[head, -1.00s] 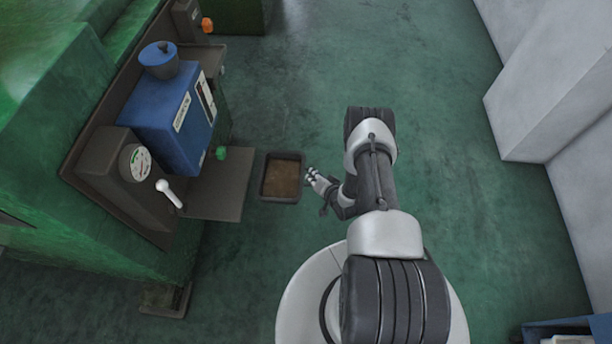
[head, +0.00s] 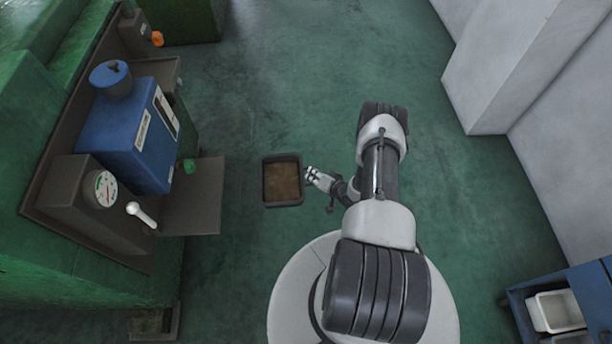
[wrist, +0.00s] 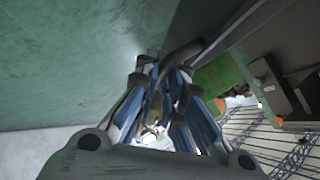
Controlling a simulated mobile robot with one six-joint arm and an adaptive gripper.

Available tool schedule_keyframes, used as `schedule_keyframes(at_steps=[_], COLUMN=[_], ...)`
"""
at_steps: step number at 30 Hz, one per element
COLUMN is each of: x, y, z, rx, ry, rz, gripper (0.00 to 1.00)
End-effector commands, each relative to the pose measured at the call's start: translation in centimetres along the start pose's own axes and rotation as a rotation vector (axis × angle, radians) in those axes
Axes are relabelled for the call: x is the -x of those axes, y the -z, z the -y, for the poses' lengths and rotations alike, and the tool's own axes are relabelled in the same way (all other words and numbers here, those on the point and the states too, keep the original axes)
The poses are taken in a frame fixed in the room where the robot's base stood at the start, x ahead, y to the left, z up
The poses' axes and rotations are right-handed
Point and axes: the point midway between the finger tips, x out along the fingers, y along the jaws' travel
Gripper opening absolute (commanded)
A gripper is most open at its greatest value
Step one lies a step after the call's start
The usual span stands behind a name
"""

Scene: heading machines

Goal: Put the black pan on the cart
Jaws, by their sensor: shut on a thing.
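The black pan (head: 267,190) has a brown inside and is held level over the green floor, left of my arm. My gripper (head: 308,175) is shut on its right rim. In the wrist view my gripper (wrist: 165,95) has its fingers around a dark curved edge, part of the pan (wrist: 186,52); the rest of the pan is hard to make out there. A blue cart (head: 590,283) stands at the lower right, partly cut off by the frame. My gripper and the pan are well to the left of it.
A green machine (head: 75,245) with a blue box (head: 125,140), a gauge and a dark shelf (head: 195,200) stands left of the pan. White bins (head: 558,312) sit in the cart. A pale wall block (head: 500,75) stands at the right. Green floor is clear between.

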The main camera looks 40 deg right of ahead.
Motion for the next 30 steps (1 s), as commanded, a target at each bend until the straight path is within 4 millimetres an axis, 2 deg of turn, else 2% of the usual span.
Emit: schedule_keyframes(at_steps=[10, 30], x=[1.7, 6.3], y=[1.6, 6.1], z=[-2.8, -4.9], rx=[0.0, 0.0], ry=[-0.001, 0.0], rz=[-0.003, -0.003], gripper=[0.0, 0.0])
